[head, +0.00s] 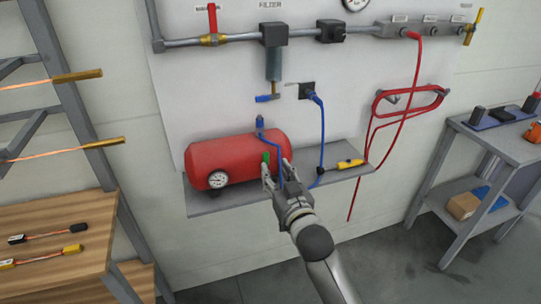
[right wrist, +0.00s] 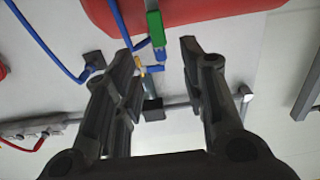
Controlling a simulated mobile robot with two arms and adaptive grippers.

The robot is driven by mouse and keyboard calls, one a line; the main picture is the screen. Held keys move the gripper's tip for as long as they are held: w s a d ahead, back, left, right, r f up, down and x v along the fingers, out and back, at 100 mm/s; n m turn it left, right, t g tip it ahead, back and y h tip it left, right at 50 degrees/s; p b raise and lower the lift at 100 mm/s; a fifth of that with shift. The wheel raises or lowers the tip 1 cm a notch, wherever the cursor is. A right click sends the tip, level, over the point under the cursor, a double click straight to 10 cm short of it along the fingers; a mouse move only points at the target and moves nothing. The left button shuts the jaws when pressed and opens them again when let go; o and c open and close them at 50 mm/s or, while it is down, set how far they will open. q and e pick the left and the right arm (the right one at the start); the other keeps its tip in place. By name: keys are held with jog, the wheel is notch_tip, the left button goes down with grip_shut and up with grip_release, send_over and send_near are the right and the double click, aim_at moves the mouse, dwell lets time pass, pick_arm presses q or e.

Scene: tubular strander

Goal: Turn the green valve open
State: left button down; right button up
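The green valve handle (head: 266,157) is small and stands at the right part of the red tank (head: 225,155), above the grey shelf. It also shows in the right wrist view (right wrist: 155,28), in front of the fingertips and between their lines, with a short blue part at its end. My right gripper (head: 277,172) is at the tank's right end, close to the green handle. Its two fingers (right wrist: 157,50) are apart with nothing held between them. Whether a finger touches the handle cannot be told. My left gripper is not in view.
A blue hose (head: 321,135) hangs right of the tank, near my right gripper. A yellow tool (head: 350,163) lies on the grey shelf (head: 215,202). A red hose (head: 413,91) hangs on the wall. Wooden bench (head: 62,221) at left, grey table (head: 490,145) at right.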

aim_at(266, 155)
jog(key=x, duration=0.7)
jog(key=shift+w+a+f+p, duration=0.15)
jog(key=shift+w+p, duration=0.15)
jog(key=shift+w, duration=0.05)
jog(key=shift+c, duration=0.2)
grip_shut()
